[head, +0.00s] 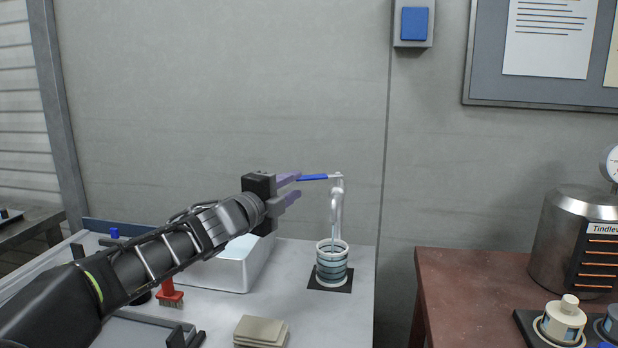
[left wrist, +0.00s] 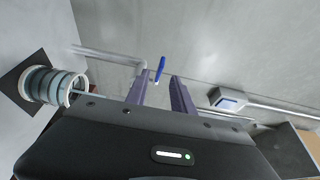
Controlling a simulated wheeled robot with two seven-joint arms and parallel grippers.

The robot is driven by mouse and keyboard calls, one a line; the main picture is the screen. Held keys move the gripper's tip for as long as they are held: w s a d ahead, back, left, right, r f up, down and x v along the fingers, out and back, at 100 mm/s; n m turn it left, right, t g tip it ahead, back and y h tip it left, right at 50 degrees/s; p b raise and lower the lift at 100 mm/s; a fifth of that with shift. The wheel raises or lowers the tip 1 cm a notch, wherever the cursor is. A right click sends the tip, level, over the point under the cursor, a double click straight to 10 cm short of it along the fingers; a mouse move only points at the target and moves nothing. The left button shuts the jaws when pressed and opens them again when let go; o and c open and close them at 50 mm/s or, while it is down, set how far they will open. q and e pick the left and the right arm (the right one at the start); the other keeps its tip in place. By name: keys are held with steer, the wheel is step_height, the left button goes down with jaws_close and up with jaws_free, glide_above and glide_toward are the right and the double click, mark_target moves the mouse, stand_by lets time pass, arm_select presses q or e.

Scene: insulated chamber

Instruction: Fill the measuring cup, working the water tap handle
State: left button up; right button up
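The measuring cup (head: 331,268), clear with bluish bands, stands upright on a black square mat (head: 343,288) beneath the tap (head: 337,200). It also shows in the left wrist view (left wrist: 48,86). The tap's blue handle (head: 312,177) points left in the head view; in the left wrist view the handle (left wrist: 160,70) lies at the gap between my fingertips. My left gripper (head: 299,185) is open, its fingers apart and close to the handle's end. Contact is not clear. My right gripper is out of view.
A white basin (head: 240,268) sits behind my left arm. A red brush (head: 170,294) and beige pads (head: 261,331) lie on the light bench. A reddish table (head: 470,300) at right holds a metal vessel (head: 575,240). The bench between pads and mat is clear.

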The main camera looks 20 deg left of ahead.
mark_target(304, 179)
arm_select(q)
steer(key=w, duration=0.7)
steer(key=shift+d, duration=0.35)
jaws_close()
stand_by(1.1)
